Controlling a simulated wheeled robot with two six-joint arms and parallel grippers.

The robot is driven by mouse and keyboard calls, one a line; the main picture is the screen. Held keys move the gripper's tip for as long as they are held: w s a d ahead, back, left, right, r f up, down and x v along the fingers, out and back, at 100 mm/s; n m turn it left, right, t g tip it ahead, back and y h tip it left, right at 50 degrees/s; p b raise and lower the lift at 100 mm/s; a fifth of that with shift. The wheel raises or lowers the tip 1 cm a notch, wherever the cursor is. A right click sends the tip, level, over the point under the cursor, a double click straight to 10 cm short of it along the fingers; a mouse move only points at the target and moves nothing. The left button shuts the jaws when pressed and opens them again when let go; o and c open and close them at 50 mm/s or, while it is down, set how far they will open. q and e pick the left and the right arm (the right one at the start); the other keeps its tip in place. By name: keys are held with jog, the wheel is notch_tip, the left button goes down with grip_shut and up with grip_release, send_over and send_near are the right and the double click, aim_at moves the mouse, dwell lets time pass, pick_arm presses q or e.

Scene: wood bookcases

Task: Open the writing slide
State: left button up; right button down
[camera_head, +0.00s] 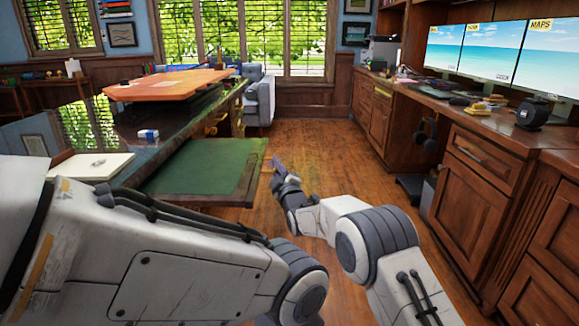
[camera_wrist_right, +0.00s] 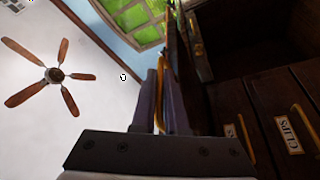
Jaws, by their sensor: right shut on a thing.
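The writing slide (camera_head: 205,168) is a green-topped panel with a wooden border. It stands out from the dark desk (camera_head: 130,118) on the left, below the desktop, reaching over the floor. My right gripper (camera_head: 277,165) is at the slide's right edge in the head view. In the right wrist view my right gripper (camera_wrist_right: 161,112) is shut on a curved brass handle (camera_wrist_right: 161,70), which shows between its fingers. The panel behind that handle is seen nearly edge-on. My left arm crosses the foreground of the head view, but its gripper is not in view.
An orange board (camera_head: 170,83) and a small blue-and-white box (camera_head: 148,136) are on the desk. Labelled drawers (camera_wrist_right: 285,125) show in the wrist view. Wood cabinets (camera_head: 470,190) with monitors line the right side. The floor (camera_head: 320,150) between is clear.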

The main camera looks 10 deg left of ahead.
pick_arm(q)
jog(key=shift+d, duration=0.4)
pick_arm(e)
jog(key=shift+d+f, duration=0.15)
jog(key=shift+d, duration=0.2)
jog(key=c, duration=1)
grip_release()
jog(key=shift+w, duration=0.1)
pick_arm(q)
jog(key=shift+w, duration=0.1)
pick_arm(e)
jog(key=shift+o, duration=0.3)
jog(key=shift+d, duration=0.1)
pick_arm(q)
jog(key=shift+r, duration=0.1)
pick_arm(e)
jog(key=shift+d, duration=0.1)
pick_arm(q)
jog(key=shift+r+p, duration=1.25)
jog(key=shift+p, duration=0.1)
pick_arm(e)
jog(key=v, duration=1)
jog(key=shift+s, duration=0.2)
